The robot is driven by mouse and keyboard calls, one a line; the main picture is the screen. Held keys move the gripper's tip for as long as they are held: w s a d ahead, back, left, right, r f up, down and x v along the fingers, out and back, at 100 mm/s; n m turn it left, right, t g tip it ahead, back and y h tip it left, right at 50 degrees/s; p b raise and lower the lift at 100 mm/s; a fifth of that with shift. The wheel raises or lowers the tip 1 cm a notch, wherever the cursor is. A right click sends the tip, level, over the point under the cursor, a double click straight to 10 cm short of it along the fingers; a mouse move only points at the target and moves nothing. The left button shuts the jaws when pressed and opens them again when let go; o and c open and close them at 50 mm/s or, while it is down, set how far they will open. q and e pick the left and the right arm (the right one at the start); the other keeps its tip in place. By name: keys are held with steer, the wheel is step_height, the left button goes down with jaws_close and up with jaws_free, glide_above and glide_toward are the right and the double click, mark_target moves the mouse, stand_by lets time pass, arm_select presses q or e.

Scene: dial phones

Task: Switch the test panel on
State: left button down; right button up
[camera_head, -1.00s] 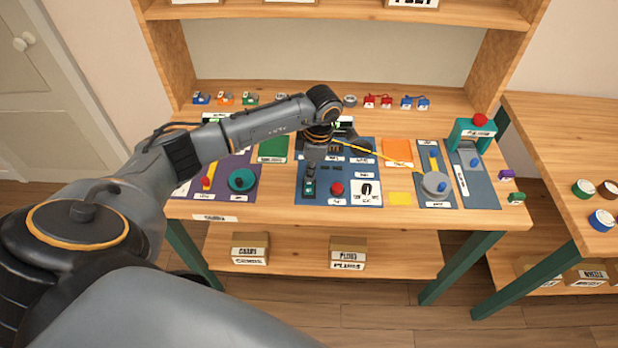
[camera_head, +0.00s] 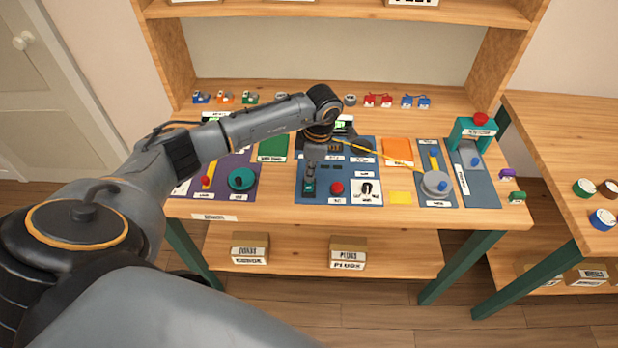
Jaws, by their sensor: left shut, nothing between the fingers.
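The blue test panel (camera_head: 352,172) lies on the bench in the middle, with a red round button (camera_head: 337,188), a white plate with a dark part (camera_head: 367,191) and a small green-based switch (camera_head: 308,197) at its front left. My left gripper (camera_head: 309,182) points down over that switch, shut and empty. It hides most of the switch, so I cannot tell whether it touches it or how the switch stands. My right gripper is out of view.
A purple panel with a teal dial (camera_head: 242,180) lies to the left. A grey knob (camera_head: 435,184) and a teal arch (camera_head: 472,133) stand to the right. A yellow cable (camera_head: 372,153) crosses the panel's far side. Small coloured parts line the back.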

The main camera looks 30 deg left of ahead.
arm_select(q)
step_height(320, 180, up, 6)
steer(key=p, duration=0.3)
stand_by(0.3)
steer(key=shift+r, duration=0.1)
